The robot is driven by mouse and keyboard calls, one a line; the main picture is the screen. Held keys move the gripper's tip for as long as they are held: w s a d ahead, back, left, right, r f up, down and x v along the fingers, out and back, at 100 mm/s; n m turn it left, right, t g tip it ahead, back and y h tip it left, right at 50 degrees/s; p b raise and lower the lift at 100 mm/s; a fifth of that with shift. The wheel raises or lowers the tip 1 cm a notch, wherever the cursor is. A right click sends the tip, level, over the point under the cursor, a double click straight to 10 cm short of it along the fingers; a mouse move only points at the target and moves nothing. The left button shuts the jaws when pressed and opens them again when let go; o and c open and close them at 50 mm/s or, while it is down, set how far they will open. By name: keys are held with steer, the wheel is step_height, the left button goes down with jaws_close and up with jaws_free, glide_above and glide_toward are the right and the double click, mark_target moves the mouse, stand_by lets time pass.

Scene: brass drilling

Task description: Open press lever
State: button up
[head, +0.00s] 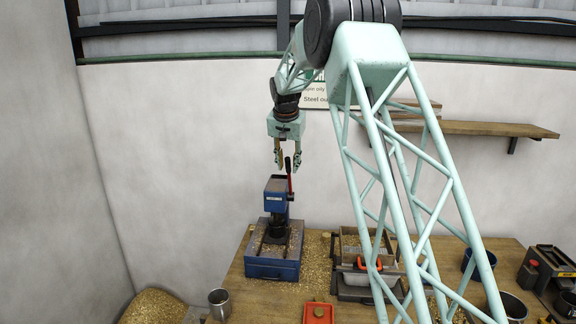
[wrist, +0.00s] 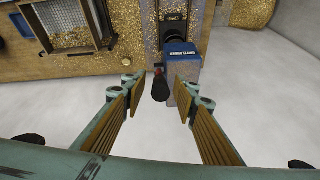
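The blue press (head: 278,195) stands on its blue base at the back left of the workbench; it also shows in the wrist view (wrist: 181,62). Its lever (head: 290,184) has a red shaft and a black end and points upward at the press's right side. My gripper (head: 288,163) hangs pointing down above the press, around the height of the lever's top. In the wrist view my gripper (wrist: 163,88) is open, and the lever's black end (wrist: 160,88) lies between the fingertips, nearer the left finger. I see no clear contact with either finger.
Brass chips lie around the press. A sieve tray with brass chips (wrist: 72,22) is right of the press in the head view. A red tray (head: 318,313) and a metal cup (head: 219,302) are in front. A wooden shelf (head: 480,129) is on the wall.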

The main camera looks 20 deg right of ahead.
steer(key=shift+f, duration=0.1)
steer(key=shift+c, duration=0.8)
jaws_close()
